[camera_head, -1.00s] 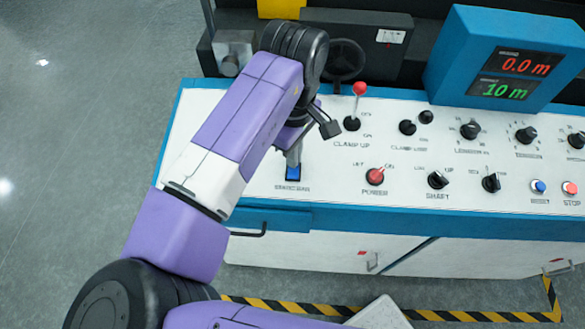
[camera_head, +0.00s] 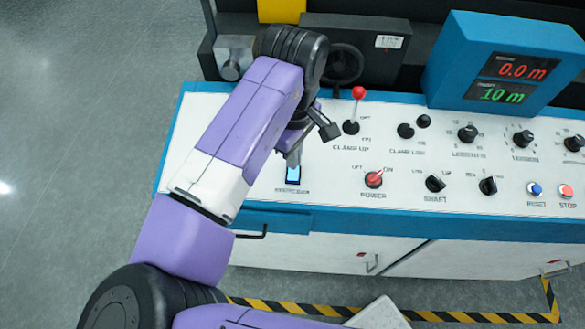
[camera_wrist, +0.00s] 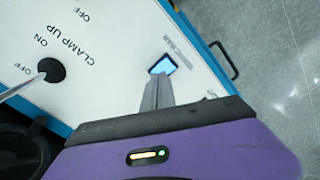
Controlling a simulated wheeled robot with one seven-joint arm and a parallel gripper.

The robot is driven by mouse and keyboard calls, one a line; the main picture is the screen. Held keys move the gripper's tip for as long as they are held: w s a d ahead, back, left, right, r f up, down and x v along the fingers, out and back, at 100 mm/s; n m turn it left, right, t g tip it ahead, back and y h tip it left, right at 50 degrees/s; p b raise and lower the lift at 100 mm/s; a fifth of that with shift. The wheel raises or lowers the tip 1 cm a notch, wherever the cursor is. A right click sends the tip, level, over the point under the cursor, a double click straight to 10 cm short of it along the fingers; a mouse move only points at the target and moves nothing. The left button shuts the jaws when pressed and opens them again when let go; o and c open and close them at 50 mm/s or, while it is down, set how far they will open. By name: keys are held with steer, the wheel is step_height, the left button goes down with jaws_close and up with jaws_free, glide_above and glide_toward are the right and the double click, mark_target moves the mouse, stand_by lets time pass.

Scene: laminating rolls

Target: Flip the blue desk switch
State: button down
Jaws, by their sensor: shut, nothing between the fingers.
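The blue desk switch (camera_head: 292,177) sits near the front left of the white control panel and glows bright blue. It also shows in the wrist view (camera_wrist: 163,65), lit, at the tip of the fingers. My gripper (camera_head: 293,162) is shut and empty, pointing down, with its tip at the back edge of the switch. In the wrist view my gripper (camera_wrist: 158,78) covers part of the switch's near edge. I cannot tell whether the tip still touches it.
To the right stand the red-tipped clamp lever (camera_head: 353,110), the red power knob (camera_head: 374,179) and several black knobs. A blue display box (camera_head: 505,68) stands at the back right. A drawer handle (camera_head: 250,233) juts out below the panel's front edge.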

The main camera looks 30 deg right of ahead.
step_height(320, 180, up, 6)
steer(key=p, duration=0.5)
steer(key=shift+f, duration=0.25)
